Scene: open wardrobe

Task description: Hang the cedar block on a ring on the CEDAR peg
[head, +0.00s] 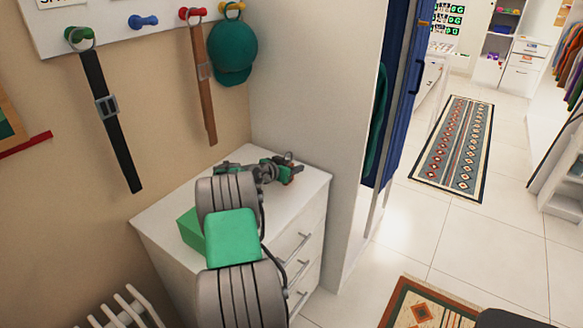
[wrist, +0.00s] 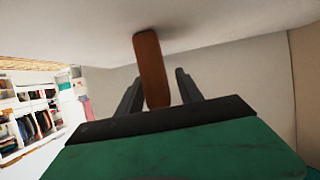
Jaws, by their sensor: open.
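The cedar block (head: 293,176) is a small reddish-brown piece at the right part of the white dresser top, with a metal ring (head: 289,155) showing just above it. My gripper (head: 285,171) is low over the dresser, right at the block, and partly covers it. In the wrist view the block (wrist: 150,60) reaches in between the two dark fingers (wrist: 158,92), which are apart. The ring is not clear there. On the wall board, the blue peg (head: 143,22) is bare. The peg labels are mostly cut off, so I cannot tell which is CEDAR.
A black belt (head: 110,120) hangs on the green peg, a brown belt (head: 202,85) on the red peg and a teal cap (head: 232,55) on the yellow peg. The white dresser (head: 160,215) stands below, beside a tall pale panel (head: 310,80). A white radiator (head: 120,308) is at lower left.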

